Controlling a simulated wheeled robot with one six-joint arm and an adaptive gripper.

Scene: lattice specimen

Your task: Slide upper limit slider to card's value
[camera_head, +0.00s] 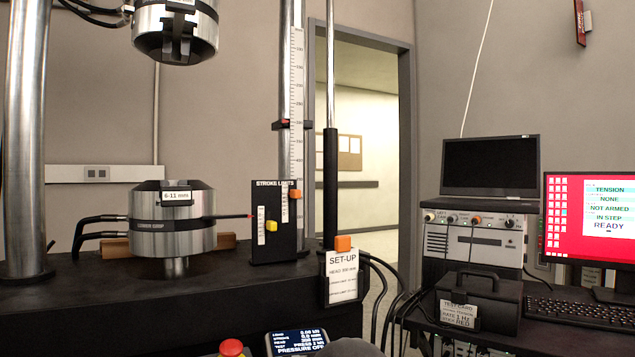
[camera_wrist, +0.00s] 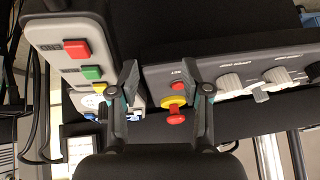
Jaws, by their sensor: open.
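The black STROKE LIMITS panel (camera_head: 262,240) stands on the machine's dark bed in the head view. It carries an orange slider (camera_head: 295,194) higher on the right scale and a yellow slider (camera_head: 271,226) lower on the left scale. Neither is visibly labelled as the upper limit. The white SET-UP card (camera_head: 343,287) hangs at the bed's front corner under an orange block; its small print is not readable. My gripper (camera_wrist: 168,90) is open and empty in the wrist view, above control boxes and away from the sliders, which that view does not show.
In the wrist view, a button box (camera_wrist: 62,28) is at left and a panel with knobs (camera_wrist: 235,82) at right; a red-and-yellow knob (camera_wrist: 175,101) shows between my fingers. In the head view, the lower grip (camera_head: 172,230) and its red-tipped rod are left of the sliders.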

